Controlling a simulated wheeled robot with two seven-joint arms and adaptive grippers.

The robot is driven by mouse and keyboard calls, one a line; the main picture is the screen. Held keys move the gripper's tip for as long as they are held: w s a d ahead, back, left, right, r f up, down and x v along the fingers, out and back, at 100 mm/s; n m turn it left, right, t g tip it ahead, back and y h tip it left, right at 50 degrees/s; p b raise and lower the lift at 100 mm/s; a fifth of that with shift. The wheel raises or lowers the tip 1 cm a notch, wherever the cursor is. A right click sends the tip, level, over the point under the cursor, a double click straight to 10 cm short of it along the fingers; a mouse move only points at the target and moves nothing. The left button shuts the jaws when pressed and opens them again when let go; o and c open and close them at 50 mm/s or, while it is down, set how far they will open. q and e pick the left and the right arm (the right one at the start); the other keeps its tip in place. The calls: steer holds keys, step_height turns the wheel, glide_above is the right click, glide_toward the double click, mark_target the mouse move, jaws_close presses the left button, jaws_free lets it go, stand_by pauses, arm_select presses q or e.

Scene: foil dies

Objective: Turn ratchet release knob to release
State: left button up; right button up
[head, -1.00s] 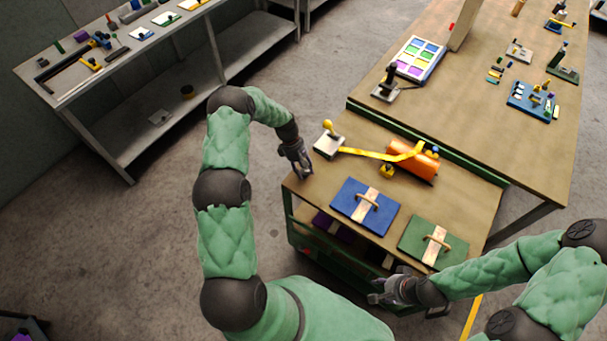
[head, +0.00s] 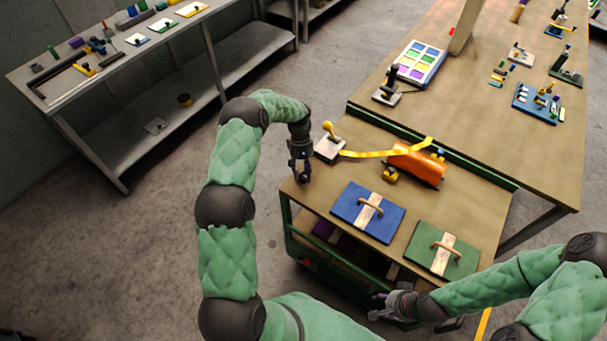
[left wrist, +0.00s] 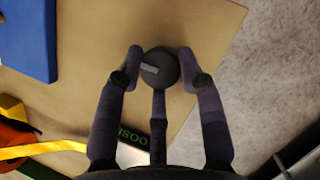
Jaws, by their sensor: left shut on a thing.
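A round black knob (left wrist: 166,82) with a grey bar mark on its top shows in the left wrist view, over the tan top of the cart. My left gripper (left wrist: 162,66) has its fingers around the knob, one on each side, and is shut on it. In the head view my left gripper (head: 301,178) points down at the cart's left corner and hides the knob. A yellow strap (head: 365,154) runs from a pale block with a yellow knob (head: 328,146) to an orange cylinder (head: 416,165). My right gripper (head: 380,305) is open and empty by the cart's front edge.
A blue panel (head: 352,207) and a green panel (head: 426,240), each with a wooden handle, lie at the front of the cart top (head: 325,192). A large table (head: 455,115) with several devices stands behind. A shelf bench (head: 120,65) stands at the left.

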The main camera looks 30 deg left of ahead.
arm_select(q)
steer(key=shift+s+d, duration=0.1)
stand_by(0.4)
steer(key=o, duration=1.1)
steer(key=shift+o, duration=0.2)
steer(key=shift+r, duration=0.3)
steer(key=v, duration=1.1)
steer(key=shift+r, duration=0.15)
